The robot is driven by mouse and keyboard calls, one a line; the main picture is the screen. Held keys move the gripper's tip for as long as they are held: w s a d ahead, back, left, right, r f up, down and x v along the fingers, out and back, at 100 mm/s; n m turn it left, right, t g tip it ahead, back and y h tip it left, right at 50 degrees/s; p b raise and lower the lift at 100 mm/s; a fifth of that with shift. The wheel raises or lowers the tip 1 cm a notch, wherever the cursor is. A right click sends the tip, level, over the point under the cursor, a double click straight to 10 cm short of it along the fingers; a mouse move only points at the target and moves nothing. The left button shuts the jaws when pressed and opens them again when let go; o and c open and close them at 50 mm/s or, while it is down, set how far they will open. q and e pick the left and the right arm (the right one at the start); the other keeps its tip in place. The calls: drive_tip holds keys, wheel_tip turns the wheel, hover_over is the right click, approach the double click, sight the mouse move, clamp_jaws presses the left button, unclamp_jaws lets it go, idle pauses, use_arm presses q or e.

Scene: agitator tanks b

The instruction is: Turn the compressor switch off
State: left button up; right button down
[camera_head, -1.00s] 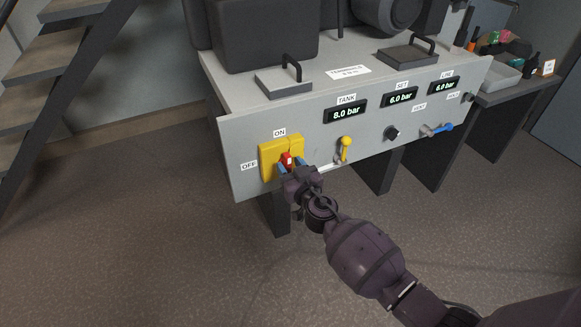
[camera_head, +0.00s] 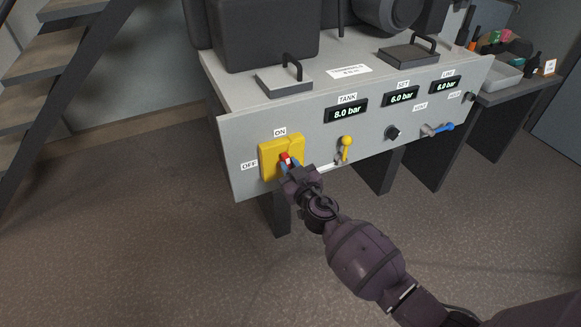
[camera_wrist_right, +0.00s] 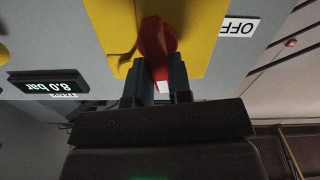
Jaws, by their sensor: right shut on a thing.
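The compressor switch is a red knob (camera_head: 284,157) on a yellow plate (camera_head: 267,147) at the left end of the grey panel. An ON label (camera_head: 280,132) is above the plate and an OFF label (camera_head: 249,166) is to its left. My right gripper (camera_head: 289,165) is at the plate, shut on the red knob. In the right wrist view the knob (camera_wrist_right: 156,38) is between the two dark fingers (camera_wrist_right: 160,82), its white-marked end showing between them. The fingers hide part of the knob. My left gripper is not in view.
The panel (camera_head: 225,140) also carries a yellow lever (camera_head: 345,147), a dark knob (camera_head: 391,133) and a blue-handled valve (camera_head: 440,129) to the right. The tank display (camera_head: 347,113) reads 8.0 bar. Stairs (camera_head: 55,70) stand at left; the floor in front is open.

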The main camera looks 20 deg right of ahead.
drive_tip(key=shift+a+f+n+b, duration=0.2)
drive_tip(key=shift+f+n+b, duration=0.05)
drive_tip(key=shift+n, duration=2.4)
drive_tip(key=shift+a+f+n+b, duration=0.2)
drive_tip(key=shift+n+b, duration=0.05)
drive_tip(key=shift+n, duration=2.35)
drive_tip(key=shift+a+f+n+b, duration=0.2)
drive_tip(key=shift+f+n+b, duration=0.05)
drive_tip(key=shift+n, duration=2.4)
drive_tip(key=c, duration=1)
unclamp_jaws()
drive_tip(key=shift+c, duration=0.2)
drive_tip(key=shift+s, duration=0.1)
drive_tip(key=s, duration=0.7)
drive_tip(key=shift+s+d+p, duration=0.15)
drive_tip(key=shift+s+p, duration=0.05)
drive_tip(key=shift+p, duration=0.15)
